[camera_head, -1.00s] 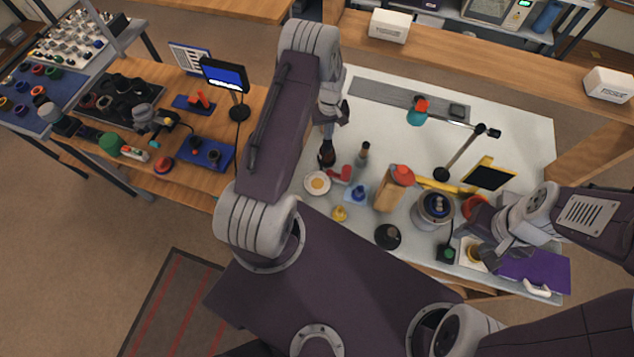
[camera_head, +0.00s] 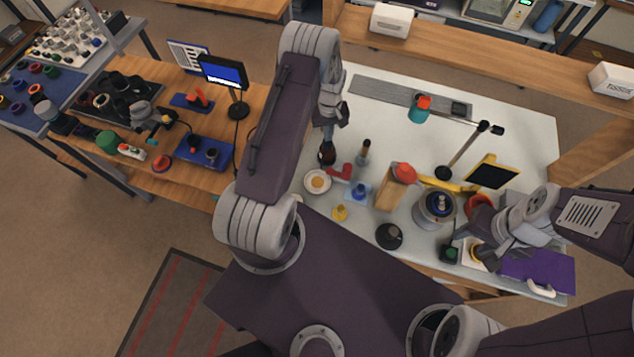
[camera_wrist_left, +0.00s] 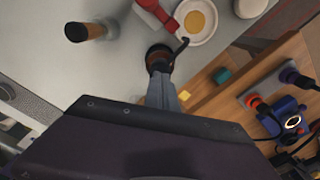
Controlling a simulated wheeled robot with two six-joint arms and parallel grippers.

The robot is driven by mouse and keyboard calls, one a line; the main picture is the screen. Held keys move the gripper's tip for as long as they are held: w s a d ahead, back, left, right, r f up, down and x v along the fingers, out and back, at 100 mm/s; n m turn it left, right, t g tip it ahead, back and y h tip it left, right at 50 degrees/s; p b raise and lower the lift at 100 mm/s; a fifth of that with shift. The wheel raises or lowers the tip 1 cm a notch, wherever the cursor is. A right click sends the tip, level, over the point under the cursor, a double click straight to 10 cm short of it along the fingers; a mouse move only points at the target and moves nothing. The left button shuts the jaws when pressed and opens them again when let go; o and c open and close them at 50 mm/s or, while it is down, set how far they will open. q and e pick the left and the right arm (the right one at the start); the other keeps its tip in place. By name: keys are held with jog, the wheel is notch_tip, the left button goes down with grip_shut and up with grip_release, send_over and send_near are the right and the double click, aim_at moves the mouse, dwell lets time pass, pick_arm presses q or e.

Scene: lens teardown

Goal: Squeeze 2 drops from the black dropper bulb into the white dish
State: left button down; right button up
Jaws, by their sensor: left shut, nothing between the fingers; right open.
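The white dish (camera_head: 309,187) with a yellow-orange round patch in it lies on the light table, and it shows at the top of the left wrist view (camera_wrist_left: 214,30). A dark, brownish round thing (camera_head: 327,158), perhaps the dropper with its black bulb, stands just behind the dish. It is partly hidden under my left fingers in the left wrist view (camera_wrist_left: 157,53). My left gripper (camera_head: 327,138) is shut, pointing down at this thing, with nothing held between its fingers.
A red part (camera_head: 341,172) lies right of the dish. A slim tan-and-dark upright item (camera_head: 364,151), a blue part (camera_head: 360,191), a yellow part (camera_head: 340,212) and a red-topped bottle (camera_head: 393,188) crowd the table's middle.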

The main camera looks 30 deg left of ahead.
pick_arm(q)
jog(key=shift+f, duration=0.1)
jog(key=shift+r+p, duration=0.95)
jog(key=shift+r, duration=0.25)
jog(key=shift+r, duration=0.1)
notch_tip(320, 180, up, 6)
jog(key=p, duration=0.4)
jog(key=shift+f, duration=0.2)
